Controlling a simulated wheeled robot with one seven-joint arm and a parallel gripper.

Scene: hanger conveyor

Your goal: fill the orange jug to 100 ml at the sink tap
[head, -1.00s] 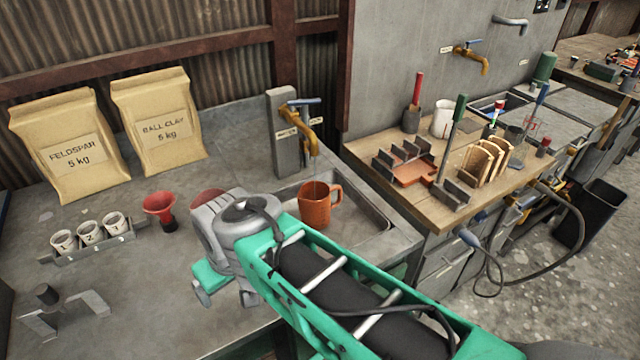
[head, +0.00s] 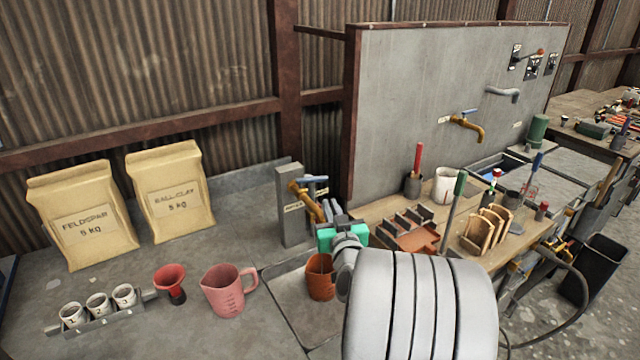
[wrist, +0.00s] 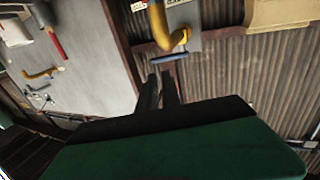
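The orange jug (head: 319,279) stands upright in the sink (head: 290,293), below the brass tap (head: 306,201); my arm covers its right side, and its water level is not visible. The tap's blue lever (head: 314,179) shows above the spout. My gripper (head: 334,208) is raised beside the tap, above the jug. In the wrist view the two dark fingers (wrist: 160,78) point at the blue lever (wrist: 170,57), close together with a narrow gap and nothing clearly between them. Whether they touch the lever is unclear.
A pink measuring jug (head: 226,293) stands left of the sink, near a red funnel-shaped piece (head: 171,283) and a rack of numbered cups (head: 98,304). Two paper bags (head: 84,217) stand behind. A wooden bench (head: 380,207) with tools adjoins on the right.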

